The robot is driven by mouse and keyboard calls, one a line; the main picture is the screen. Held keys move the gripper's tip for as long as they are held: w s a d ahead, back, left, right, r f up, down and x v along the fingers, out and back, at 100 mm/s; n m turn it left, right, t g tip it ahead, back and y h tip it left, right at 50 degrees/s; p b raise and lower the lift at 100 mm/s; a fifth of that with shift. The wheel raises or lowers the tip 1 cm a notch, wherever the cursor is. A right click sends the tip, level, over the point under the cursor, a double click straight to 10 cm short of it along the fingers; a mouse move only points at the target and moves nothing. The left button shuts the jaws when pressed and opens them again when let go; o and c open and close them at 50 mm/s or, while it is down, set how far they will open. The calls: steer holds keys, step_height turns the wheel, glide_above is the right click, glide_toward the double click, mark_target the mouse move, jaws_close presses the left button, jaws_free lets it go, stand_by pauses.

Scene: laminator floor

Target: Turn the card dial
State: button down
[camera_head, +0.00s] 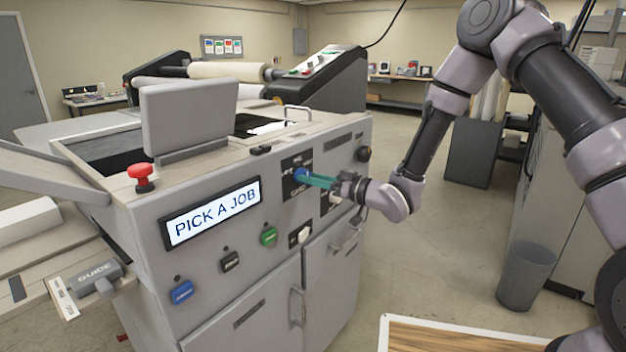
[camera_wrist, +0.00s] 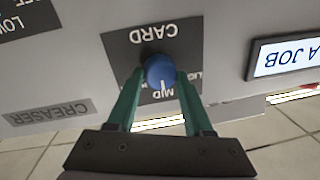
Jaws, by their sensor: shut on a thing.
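The card dial (camera_wrist: 159,71) is a round blue knob with a white pointer line, on a dark plate marked CARD on the machine's front panel. In the wrist view, upside down, the pointer line is at the MID mark. My gripper (camera_wrist: 160,84) has its two teal fingers on either side of the knob, shut on it. In the head view my gripper (camera_head: 310,180) reaches the panel from the right, and the blue dial (camera_head: 299,174) shows at its fingertips. The fingers hide part of the plate's lettering.
The display (camera_head: 211,213) reads PICK A JOB. A red stop button (camera_head: 141,177) stands on the machine's top left. Blue (camera_head: 181,292), black and green (camera_head: 268,236) buttons sit below the display. A grey bin (camera_head: 526,274) stands right, with open floor between.

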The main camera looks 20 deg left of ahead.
steer(key=n, duration=0.5)
steer(key=n+h, duration=0.1)
steer(key=n, duration=0.4)
steer(key=shift+s+r+n+t, duration=0.1)
steer(key=shift+s+n+t, duration=0.05)
steer(key=shift+n+t, duration=0.2)
steer(key=shift+n, duration=0.25)
stand_by(0.4)
steer(key=shift+c, duration=1.5)
jaws_free()
steer(key=v, duration=1)
steer(key=shift+s+d+r, duration=0.15)
steer(key=shift+d+r, duration=0.05)
steer(key=shift+d, duration=0.15)
